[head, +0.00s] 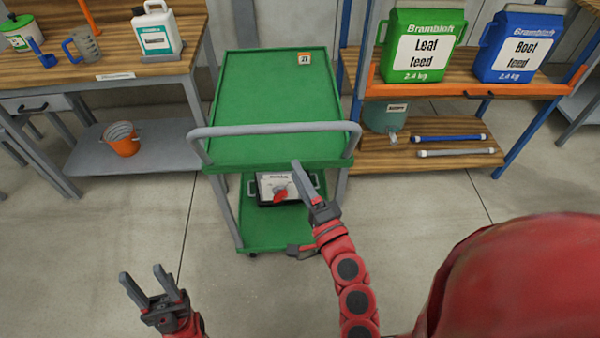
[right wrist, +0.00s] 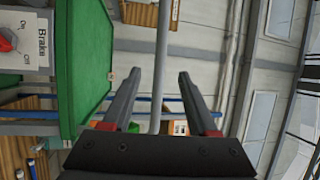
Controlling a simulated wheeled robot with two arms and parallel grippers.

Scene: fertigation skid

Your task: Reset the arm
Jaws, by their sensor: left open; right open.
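My left gripper (head: 146,281) is open and empty, low over the bare floor to the left of the green cart (head: 270,95). My right gripper (head: 294,207) is open in front of the cart's near side, close to the box with a red knob (head: 281,192) on its lower shelf. In the right wrist view its two fingers (right wrist: 157,76) are apart with nothing held. A grey bar (right wrist: 160,60) shows between and beyond them; I cannot tell whether it touches. The knob box, marked Brake, also shows there (right wrist: 22,42).
The cart's grey push handle (head: 275,129) is near my right gripper. A left bench (head: 110,72) bears jugs and bottles. A right shelf (head: 480,90) holds a green Leaf feed tub (head: 421,45) and a blue Root feed tub (head: 517,45). The floor at front left is clear.

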